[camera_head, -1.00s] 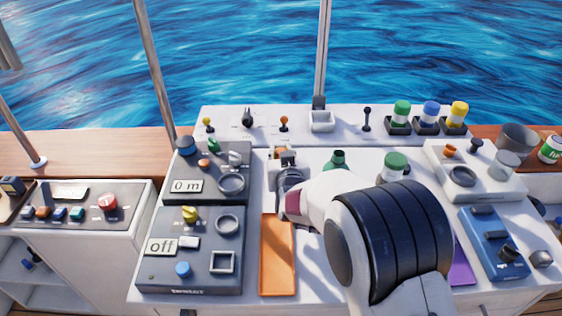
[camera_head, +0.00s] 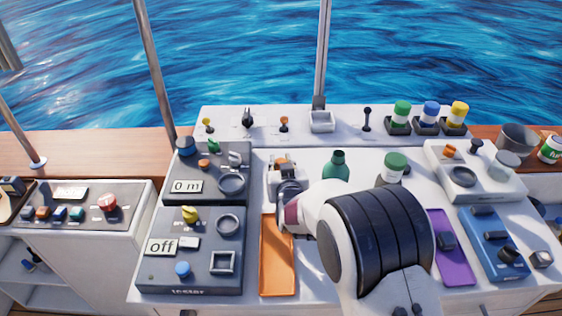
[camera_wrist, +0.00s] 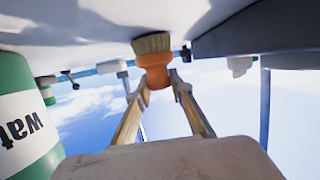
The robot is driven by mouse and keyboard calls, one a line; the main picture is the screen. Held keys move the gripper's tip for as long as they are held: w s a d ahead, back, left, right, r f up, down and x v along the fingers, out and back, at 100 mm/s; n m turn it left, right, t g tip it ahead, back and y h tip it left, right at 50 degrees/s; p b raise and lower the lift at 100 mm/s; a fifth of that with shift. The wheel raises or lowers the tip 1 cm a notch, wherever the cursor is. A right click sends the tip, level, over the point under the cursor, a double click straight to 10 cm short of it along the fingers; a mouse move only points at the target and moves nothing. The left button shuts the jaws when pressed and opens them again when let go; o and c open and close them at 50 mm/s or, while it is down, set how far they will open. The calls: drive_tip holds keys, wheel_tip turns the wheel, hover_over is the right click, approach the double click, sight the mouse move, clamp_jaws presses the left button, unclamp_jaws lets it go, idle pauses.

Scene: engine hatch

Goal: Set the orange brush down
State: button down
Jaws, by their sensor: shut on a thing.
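The orange brush (camera_wrist: 155,72) is between the fingertips of my gripper (camera_wrist: 160,88) in the wrist view. Its pale bristles point at the white counter surface, which fills the top of that view. The bristles are touching or very near the counter; I cannot tell which. In the head view my gripper (camera_head: 284,168) is over the counter, just behind the orange mat (camera_head: 277,272). My own arm hides much of the counter there, and the brush is not clearly visible in that view.
A green bottle (camera_head: 337,170) stands right of my gripper; its label shows in the wrist view (camera_wrist: 25,125). The dark tester panel (camera_head: 205,262) lies left. A green-capped jar (camera_head: 394,166) and a purple mat (camera_head: 458,268) are right of my arm.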

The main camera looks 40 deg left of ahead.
drive_tip(key=shift+f, duration=0.15)
drive_tip(key=c, duration=1.8)
unclamp_jaws()
drive_tip(key=shift+r, duration=0.2)
drive_tip(key=shift+s, duration=0.1)
drive_tip(key=shift+v, duration=5.9)
drive_tip(key=shift+r, duration=0.15)
